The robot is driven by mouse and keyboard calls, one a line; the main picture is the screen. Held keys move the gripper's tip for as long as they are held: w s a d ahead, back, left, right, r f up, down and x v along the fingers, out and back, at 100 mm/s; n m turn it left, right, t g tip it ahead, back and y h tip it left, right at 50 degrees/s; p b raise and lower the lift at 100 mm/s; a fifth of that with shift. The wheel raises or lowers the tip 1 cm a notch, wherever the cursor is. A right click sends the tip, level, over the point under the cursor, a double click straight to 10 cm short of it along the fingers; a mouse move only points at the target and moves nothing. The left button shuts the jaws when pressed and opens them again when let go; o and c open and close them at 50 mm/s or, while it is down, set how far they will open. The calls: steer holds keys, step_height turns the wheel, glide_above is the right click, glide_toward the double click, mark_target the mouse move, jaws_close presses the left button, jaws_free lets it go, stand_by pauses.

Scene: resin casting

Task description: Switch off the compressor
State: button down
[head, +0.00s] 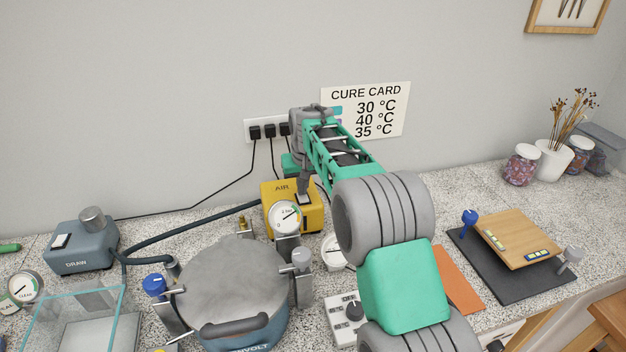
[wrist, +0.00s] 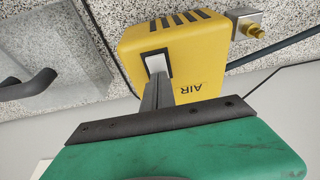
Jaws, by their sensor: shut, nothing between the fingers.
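The compressor is a yellow box marked AIR (head: 312,218) at the back of the counter, also filling the upper middle of the wrist view (wrist: 195,65). Its rocker switch (wrist: 157,63) has a pale face in a black frame on the top, and partly shows in the head view (head: 305,199). My gripper (wrist: 156,82) is shut and empty, pointing down with its tips at the switch. The tips cover part of the switch, so I cannot tell whether they press it or which way it is tilted. In the head view my gripper (head: 304,188) stands over the box.
A round gauge (head: 285,217) stands before the compressor. A grey lidded pot (head: 235,285) with clamps is in front. A blue-grey DRAW pump (head: 82,247) is at left with a dark hose. A wall socket strip (head: 250,124) and CURE CARD (head: 390,97) are behind.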

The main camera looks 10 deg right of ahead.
mark_target(304, 200)
steer(key=shift+d+f+b, duration=0.25)
steer(key=shift+f+b, duration=0.05)
steer(key=shift+b, duration=0.2)
steer(key=shift+s+a+f+b, duration=0.15)
steer(key=shift+s+a+b, duration=0.05)
steer(key=shift+s+b, duration=0.15)
steer(key=shift+s, duration=0.6)
steer(key=shift+r, duration=0.35)
step_height(304, 200, up, 3)
steer(key=shift+r+p, duration=0.15)
steer(key=shift+p, duration=1)
steer(key=b+v, duration=0.1)
steer(key=v, duration=0.9)
steer(key=shift+s+r+b, duration=0.25)
steer(key=shift+s+b, duration=0.15)
steer(key=shift+s, duration=0.1)
